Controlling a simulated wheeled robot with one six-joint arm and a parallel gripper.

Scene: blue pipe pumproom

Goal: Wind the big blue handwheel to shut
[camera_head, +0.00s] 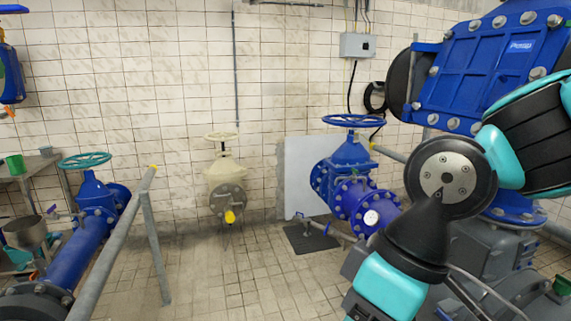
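The big blue handwheel (353,126) lies flat on top of a blue valve (350,158) right of the picture's middle, near the back wall. My turquoise and black arm fills the right foreground and covers part of the pipework to the right of that valve. Its links show, but I cannot make out my gripper or its fingers. Nothing is seen touching the handwheel.
A teal handwheel (84,160) tops a blue valve at the left. A cream valve (226,175) stands at the back wall. A grey handrail (112,238) crosses the left side. A large blue housing (478,75) is at the upper right. The middle tiled floor (215,275) is clear.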

